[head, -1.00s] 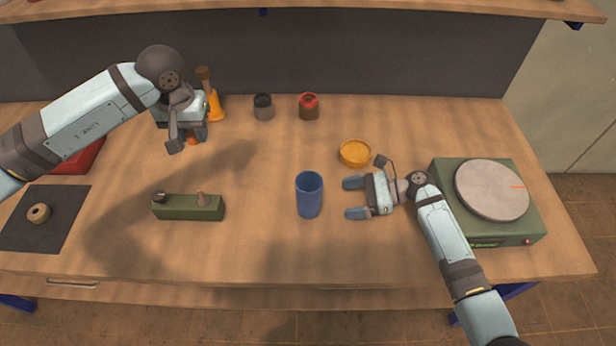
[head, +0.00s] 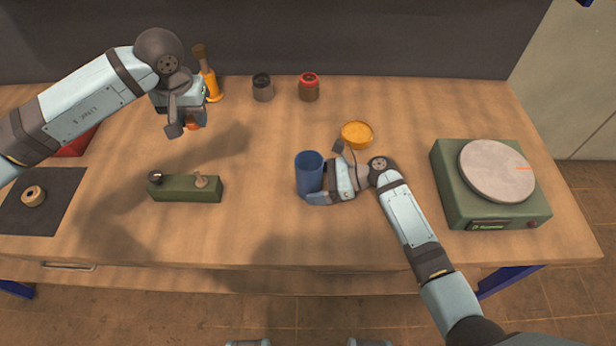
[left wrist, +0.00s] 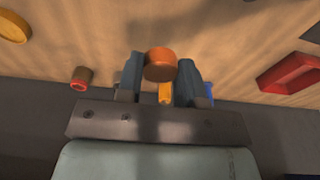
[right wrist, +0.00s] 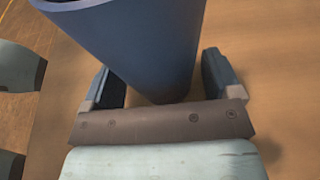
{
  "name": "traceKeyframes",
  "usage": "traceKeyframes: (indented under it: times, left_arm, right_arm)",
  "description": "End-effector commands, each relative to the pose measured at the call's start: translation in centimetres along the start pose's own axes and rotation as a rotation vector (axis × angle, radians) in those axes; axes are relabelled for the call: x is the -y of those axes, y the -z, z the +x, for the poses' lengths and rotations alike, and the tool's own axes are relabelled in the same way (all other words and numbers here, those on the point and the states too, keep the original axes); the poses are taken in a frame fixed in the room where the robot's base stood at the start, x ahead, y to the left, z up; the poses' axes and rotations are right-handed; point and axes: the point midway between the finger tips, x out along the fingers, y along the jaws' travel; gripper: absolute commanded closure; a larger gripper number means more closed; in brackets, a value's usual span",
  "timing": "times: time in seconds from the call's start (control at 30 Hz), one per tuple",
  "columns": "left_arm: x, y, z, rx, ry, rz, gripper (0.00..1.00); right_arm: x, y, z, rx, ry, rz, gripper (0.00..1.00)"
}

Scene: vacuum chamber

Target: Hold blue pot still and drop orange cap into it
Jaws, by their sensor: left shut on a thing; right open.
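The blue pot (head: 309,174) stands upright on the wooden table, near the middle in the head view. My right gripper (head: 320,184) is open around it, one finger on the near side. In the right wrist view the pot (right wrist: 140,45) stands between the two parted fingers (right wrist: 160,85), with a gap at the right finger. My left gripper (head: 186,128) is raised above the table at the left. It is shut on the orange cap (left wrist: 160,64), which sits between its fingertips in the left wrist view. In the head view the cap (head: 193,126) is partly hidden by the fingers.
A yellow-orange dish (head: 357,134) lies behind the right gripper. A green box with a round plate (head: 490,205) stands at right. A green block with knobs (head: 186,189) lies at left. A dark jar (head: 263,87) and a red-topped jar (head: 309,88) stand behind. Between block and pot is clear.

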Motion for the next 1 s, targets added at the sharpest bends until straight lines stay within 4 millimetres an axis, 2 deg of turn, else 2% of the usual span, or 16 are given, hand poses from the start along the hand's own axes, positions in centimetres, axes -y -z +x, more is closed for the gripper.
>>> traceKeyframes:
  times: [0.33,0.47,0.57,0.6,0.7,1.0]
  left_arm:
    - [0.00,-0.01,-0.01,0.000,0.000,0.000,0.87]
    - [0.00,-0.01,0.00,0.000,0.000,0.000,0.87]
    - [0.00,0.00,-0.01,0.000,0.000,0.000,0.87]
    - [0.00,0.00,-0.01,0.000,0.000,0.000,0.87]
    - [0.00,0.00,-0.01,0.000,0.000,0.000,0.87]
    - [0.00,0.00,-0.01,0.000,0.000,0.000,0.87]
  right_arm:
    - [0.01,0.01,0.30,0.000,0.000,-0.001,0.16]
    - [0.00,0.01,0.29,0.000,0.000,0.000,0.46]
    - [0.00,0.02,0.28,0.000,0.000,0.000,0.47]
    - [0.00,0.02,0.28,0.000,0.000,0.000,0.25]
    - [0.00,0.02,0.28,0.000,0.000,0.000,0.02]
    - [0.00,0.02,0.27,0.000,0.000,0.000,0.00]
